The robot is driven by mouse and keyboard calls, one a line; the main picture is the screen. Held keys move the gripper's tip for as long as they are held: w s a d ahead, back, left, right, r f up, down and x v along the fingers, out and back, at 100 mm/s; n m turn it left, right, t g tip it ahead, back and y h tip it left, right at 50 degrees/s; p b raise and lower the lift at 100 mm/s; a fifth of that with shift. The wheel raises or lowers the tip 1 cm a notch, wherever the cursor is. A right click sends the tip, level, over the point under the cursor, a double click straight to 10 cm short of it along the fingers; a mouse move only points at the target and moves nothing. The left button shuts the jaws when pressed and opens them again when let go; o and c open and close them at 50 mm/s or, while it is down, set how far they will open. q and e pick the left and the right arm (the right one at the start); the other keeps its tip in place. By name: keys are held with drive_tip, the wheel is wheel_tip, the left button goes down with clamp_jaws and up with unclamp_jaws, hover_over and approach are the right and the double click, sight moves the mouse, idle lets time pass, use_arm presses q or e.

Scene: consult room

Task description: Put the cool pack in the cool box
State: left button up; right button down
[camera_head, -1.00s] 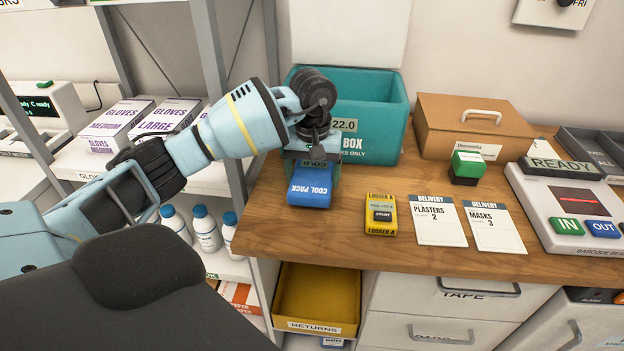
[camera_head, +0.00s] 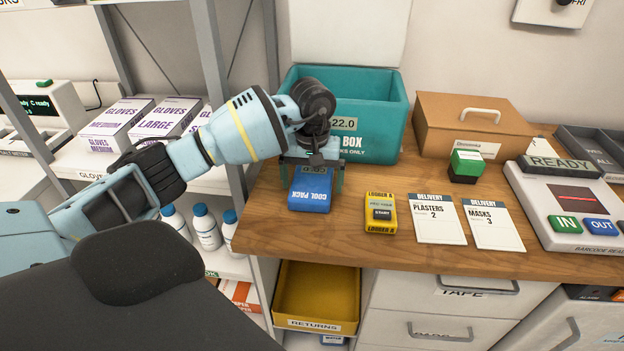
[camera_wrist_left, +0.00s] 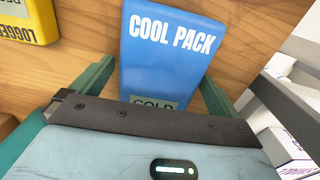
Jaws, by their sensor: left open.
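The blue cool pack (camera_head: 311,190) lies on the wooden counter in front of the teal cool box (camera_head: 383,112). The cool box is open at the top, with its pale lid raised behind it. My left gripper (camera_head: 311,180) is open, with one finger on each side of the pack's far end. In the left wrist view the cool pack (camera_wrist_left: 168,55) lies between the two teal fingers, with gaps at their tips. The box's front is partly hidden by my left arm. My right gripper does not show.
A yellow logger (camera_head: 380,214) lies right of the pack, with delivery cards (camera_head: 437,219) beyond it. A brown box (camera_head: 470,122) stands right of the cool box. A yellow returns bin (camera_head: 316,298) is below the counter edge. A shelf post (camera_head: 213,80) stands at left.

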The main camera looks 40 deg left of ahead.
sight(312, 180)
use_arm(q)
wheel_tip(312, 180, up, 12)
idle(0.5)
